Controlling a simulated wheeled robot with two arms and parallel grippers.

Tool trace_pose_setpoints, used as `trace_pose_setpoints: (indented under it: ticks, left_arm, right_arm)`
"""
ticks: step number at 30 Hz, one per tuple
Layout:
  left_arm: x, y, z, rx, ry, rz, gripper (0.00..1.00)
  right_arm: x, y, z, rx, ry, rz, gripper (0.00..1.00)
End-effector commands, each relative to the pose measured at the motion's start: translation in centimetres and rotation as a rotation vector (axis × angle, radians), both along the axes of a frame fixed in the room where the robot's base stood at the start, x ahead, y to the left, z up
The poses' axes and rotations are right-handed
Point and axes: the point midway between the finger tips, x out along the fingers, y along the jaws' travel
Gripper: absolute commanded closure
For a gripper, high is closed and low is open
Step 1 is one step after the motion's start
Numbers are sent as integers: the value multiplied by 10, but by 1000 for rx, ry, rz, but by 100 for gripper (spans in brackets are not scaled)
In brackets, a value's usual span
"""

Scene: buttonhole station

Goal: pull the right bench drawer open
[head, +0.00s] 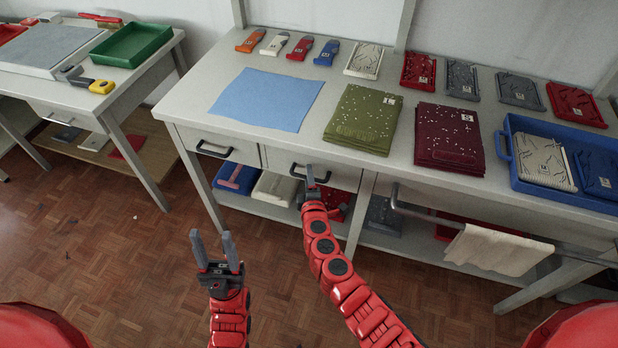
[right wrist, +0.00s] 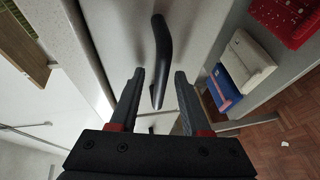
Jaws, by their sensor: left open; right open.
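The right bench drawer (head: 285,163) is a pale front under the bench top and looks closed. Its black bar handle (head: 296,170) shows beside my right gripper (head: 311,180), which partly covers it. In the right wrist view the dark handle (right wrist: 162,45) runs from ahead of the fingertips down into the gap of my right gripper (right wrist: 159,76). The jaws are open, one finger on each side of the handle's near end; I cannot tell whether they touch it. My left gripper (head: 216,250) is open and empty over the floor, left of my right arm.
The left bench drawer (head: 220,142) looks closed. Folded cloths lie on the shelf below, including a cream one (head: 275,188). A rail with a hanging cloth (head: 495,249) is at right. The bench top (head: 215,88) holds a blue sheet (head: 266,99). Floor in front is mostly clear.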

Motion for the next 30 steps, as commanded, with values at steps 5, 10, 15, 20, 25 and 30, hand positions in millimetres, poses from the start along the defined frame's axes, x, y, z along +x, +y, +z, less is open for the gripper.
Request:
trace_pose_setpoints:
  ticks: [5, 10, 15, 20, 25, 30]
  left_arm:
    - [0, 0, 0, 0, 0, 0, 50]
    - [0, 0, 0, 0, 0, 0, 50]
    - [0, 0, 0, 0, 0, 0, 50]
    - [0, 0, 0, 0, 0, 0, 50]
    - [0, 0, 0, 0, 0, 0, 50]
    - [0, 0, 0, 0, 0, 0, 50]
  right_arm:
    - [0, 0, 0, 0, 0, 0, 78]
    - [0, 0, 0, 0, 0, 0, 100]
    - [0, 0, 0, -1, 1, 0, 100]
    - [0, 0, 0, -1, 1, -1, 100]
    - [0, 0, -1, -1, 1, -1, 100]
    - [0, 0, -1, -1, 1, -1, 100]
